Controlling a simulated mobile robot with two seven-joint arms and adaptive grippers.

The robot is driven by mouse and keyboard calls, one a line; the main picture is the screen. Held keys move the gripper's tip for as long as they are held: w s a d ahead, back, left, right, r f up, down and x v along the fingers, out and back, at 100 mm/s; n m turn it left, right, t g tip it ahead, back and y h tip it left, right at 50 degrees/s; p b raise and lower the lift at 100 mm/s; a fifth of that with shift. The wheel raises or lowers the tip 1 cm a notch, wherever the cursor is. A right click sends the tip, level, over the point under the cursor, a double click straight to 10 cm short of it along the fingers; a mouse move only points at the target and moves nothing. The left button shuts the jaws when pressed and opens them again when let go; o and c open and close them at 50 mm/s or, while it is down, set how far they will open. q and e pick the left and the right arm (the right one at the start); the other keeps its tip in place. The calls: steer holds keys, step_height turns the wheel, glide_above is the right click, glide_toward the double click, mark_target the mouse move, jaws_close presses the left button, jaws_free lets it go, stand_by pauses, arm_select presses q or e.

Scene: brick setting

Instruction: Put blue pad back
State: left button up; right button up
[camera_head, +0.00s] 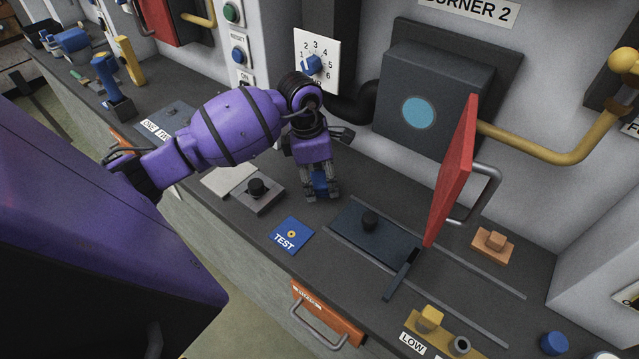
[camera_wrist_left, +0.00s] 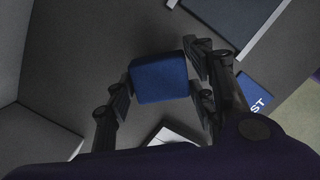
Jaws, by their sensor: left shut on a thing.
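The blue pad is a small blue block (camera_head: 320,181) at the fingertips of my left gripper (camera_head: 322,196), low over the dark counter. In the left wrist view the blue block (camera_wrist_left: 160,78) sits between the two fingers of my left gripper (camera_wrist_left: 162,85), which is shut on it. I cannot tell whether the block touches the counter. A flat blue square marked TEST (camera_head: 291,236) with a small yellow ring lies on the counter nearer the front edge. My right gripper is not in view.
A grey plate with a black knob (camera_head: 257,192) is left of my gripper. A dark sliding plate with a knob (camera_head: 372,232) lies to the right, beside an upright red door (camera_head: 456,175). An orange block (camera_head: 492,245) is farther right.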

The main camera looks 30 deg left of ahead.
arm_select(q)
steer(key=shift+f, duration=1)
steer(key=o, duration=1)
steer(key=r, duration=0.4)
steer(key=s+a+r, duration=0.1)
steer(key=r, duration=0.7)
steer(key=shift+s+a, duration=0.15)
steer(key=shift+s, duration=0.05)
